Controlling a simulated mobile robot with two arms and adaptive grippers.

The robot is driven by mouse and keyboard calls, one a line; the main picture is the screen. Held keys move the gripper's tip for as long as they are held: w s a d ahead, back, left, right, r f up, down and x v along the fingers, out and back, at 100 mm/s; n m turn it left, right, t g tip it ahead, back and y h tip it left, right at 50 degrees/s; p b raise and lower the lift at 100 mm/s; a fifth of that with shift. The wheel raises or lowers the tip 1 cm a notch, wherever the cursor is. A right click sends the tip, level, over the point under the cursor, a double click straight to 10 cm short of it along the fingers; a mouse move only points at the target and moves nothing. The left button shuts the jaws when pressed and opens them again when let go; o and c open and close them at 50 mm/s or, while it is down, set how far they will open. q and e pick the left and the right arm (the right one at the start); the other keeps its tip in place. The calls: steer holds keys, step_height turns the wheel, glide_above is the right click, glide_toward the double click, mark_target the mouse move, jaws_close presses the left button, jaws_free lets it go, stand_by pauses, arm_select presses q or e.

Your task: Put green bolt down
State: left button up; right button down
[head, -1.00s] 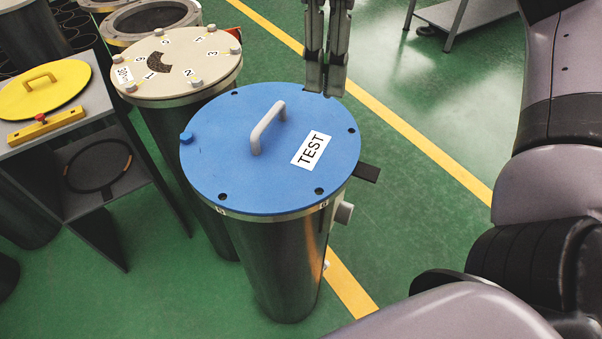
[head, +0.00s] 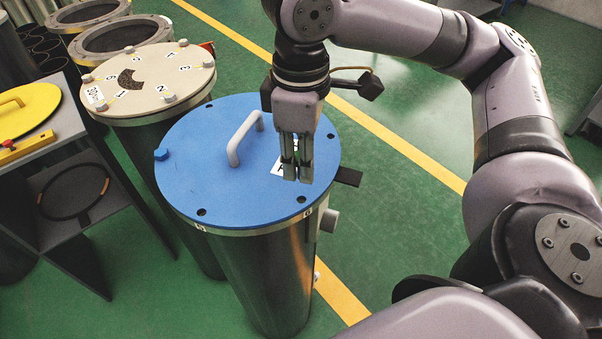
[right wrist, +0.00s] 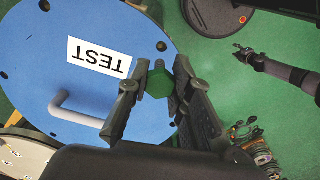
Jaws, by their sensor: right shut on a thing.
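The green bolt (right wrist: 158,83) is between the fingertips of my right gripper (right wrist: 160,88) in the right wrist view, its hexagonal head showing. In the head view my right gripper (head: 297,172) points down over the right part of the blue lid (head: 205,185), partly covering the TEST label. There the fingers hide most or all of the bolt. I cannot tell the exact gap to the lid. The lid lies on a tall metal cylinder (head: 262,275) and has several dark holes near its rim. My left gripper (right wrist: 242,52) appears small in the right wrist view; its jaws are unclear.
A grey handle (head: 240,137) stands up on the blue lid, and a small blue knob (head: 160,154) sits at its left edge. A beige-topped cylinder (head: 150,82) stands behind left. A grey stand (head: 60,130) bears a yellow lid (head: 25,108).

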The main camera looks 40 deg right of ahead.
step_height(320, 180, down, 4)
steer(key=shift+r, duration=0.15)
arm_select(q)
steer(key=shift+s+a, duration=0.1)
steer(key=shift+s, duration=0.75)
arm_select(e)
steer(key=shift+f, duration=0.25)
steer(key=shift+f, duration=0.1)
arm_select(q)
steer(key=shift+r, duration=0.15)
arm_select(e)
steer(key=shift+f, duration=0.5)
steer(key=c, duration=1.4)
jaws_free()
steer(key=shift+c, duration=0.2)
arm_select(q)
steer(key=shift+w, duration=0.15)
arm_select(e)
steer(key=shift+r, duration=0.1)
